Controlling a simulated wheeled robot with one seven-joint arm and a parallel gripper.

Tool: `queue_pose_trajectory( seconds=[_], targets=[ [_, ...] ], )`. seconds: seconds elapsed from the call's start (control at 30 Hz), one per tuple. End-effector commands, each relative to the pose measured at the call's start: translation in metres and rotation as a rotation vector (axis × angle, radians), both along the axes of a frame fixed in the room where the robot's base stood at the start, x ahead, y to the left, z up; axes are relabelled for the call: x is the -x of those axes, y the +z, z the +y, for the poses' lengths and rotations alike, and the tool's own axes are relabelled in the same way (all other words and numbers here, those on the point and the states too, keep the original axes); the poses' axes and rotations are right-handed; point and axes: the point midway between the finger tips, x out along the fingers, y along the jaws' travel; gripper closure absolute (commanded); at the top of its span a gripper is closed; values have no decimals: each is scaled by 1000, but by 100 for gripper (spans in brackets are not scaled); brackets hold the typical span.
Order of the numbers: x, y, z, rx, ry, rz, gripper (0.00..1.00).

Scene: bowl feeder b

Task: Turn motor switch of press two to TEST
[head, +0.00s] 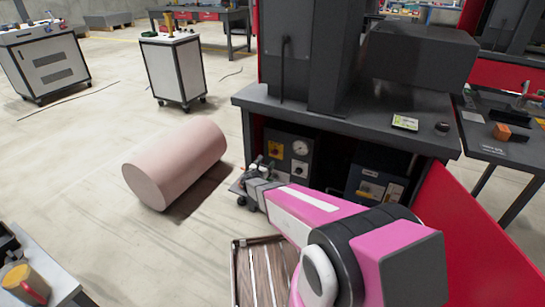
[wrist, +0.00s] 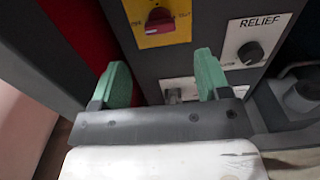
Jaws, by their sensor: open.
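The control panel (head: 288,178) sits in the recess under the dark press bench. In the wrist view, a red rotary switch (wrist: 159,20) on a yellow plate (wrist: 182,28) is at the top, and a black knob (wrist: 250,53) labelled RELIEF is at the right. A white plate with a small metal part (wrist: 173,95) shows low between the fingers, its label mostly hidden. I cannot read which control is the motor switch. My gripper (wrist: 160,68) is open, its green fingers apart with nothing held, in front of the panel's lower part. In the head view it (head: 260,165) is at the panel's left.
A pink cylinder (head: 175,162) lies on the floor at left. A slatted crate (head: 234,270) is below my arm. The bench top (head: 345,122) overhangs the panel.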

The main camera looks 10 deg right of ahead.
Motion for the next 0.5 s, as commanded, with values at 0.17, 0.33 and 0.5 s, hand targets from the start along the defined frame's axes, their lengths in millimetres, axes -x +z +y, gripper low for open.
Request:
queue_pose_trajectory(
  seconds=[0.17, 0.33, 0.5],
  targets=[
    [-30, -2, -20, -2, -3, 0, 30],
    [-50, -1, -35, -2, -2, -2, 30],
    [-62, -1, -44, -2, -1, -2, 30]
  ],
)
